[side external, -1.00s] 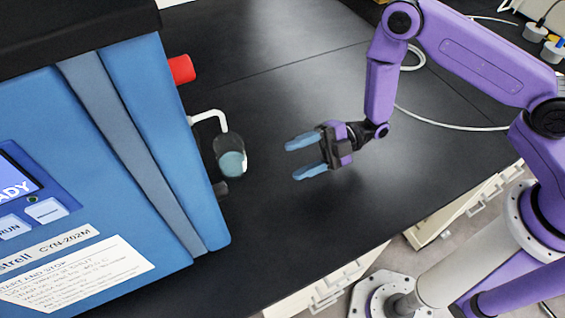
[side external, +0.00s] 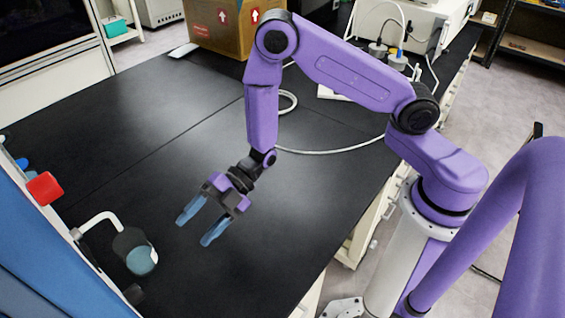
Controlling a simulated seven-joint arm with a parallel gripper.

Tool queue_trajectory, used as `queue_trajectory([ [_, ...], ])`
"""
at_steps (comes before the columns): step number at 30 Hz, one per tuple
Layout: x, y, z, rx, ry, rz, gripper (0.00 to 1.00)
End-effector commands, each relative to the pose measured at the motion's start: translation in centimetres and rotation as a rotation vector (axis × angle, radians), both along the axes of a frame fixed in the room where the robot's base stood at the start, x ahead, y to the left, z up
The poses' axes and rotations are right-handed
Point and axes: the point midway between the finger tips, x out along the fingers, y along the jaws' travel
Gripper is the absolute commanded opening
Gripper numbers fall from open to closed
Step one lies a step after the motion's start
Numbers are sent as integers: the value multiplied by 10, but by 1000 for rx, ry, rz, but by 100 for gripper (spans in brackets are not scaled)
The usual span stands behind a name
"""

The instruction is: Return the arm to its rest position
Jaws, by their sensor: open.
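My gripper (side external: 203,231) is at the end of my purple arm, above the black bench top (side external: 110,138). Its two blue fingers are apart and nothing is between them. It points down and to the left. The blue freeze dryer (side external: 40,255) is at the left edge, mostly cut off by the frame. A dark, round-bodied flask (side external: 132,243) with a teal end hangs at a white bent tube (side external: 97,222) on the dryer's side. My gripper is to the right of the flask, with a clear gap between them.
A red knob (side external: 44,188) sticks out from the dryer above the tube. A cardboard box (side external: 225,28) stands at the bench's back. A white cable (side external: 330,149) runs behind my arm. White equipment (side external: 425,25) stands at the back right. The bench's middle is clear.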

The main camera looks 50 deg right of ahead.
Motion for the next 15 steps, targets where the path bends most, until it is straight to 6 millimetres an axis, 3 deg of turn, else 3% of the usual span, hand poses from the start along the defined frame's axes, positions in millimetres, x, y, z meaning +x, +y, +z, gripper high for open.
queue_trajectory([
  [8, 5, -20, 38, -300, 104, -246, 61],
  [15, -18, -65, 75, -486, 268, -522, 61],
])
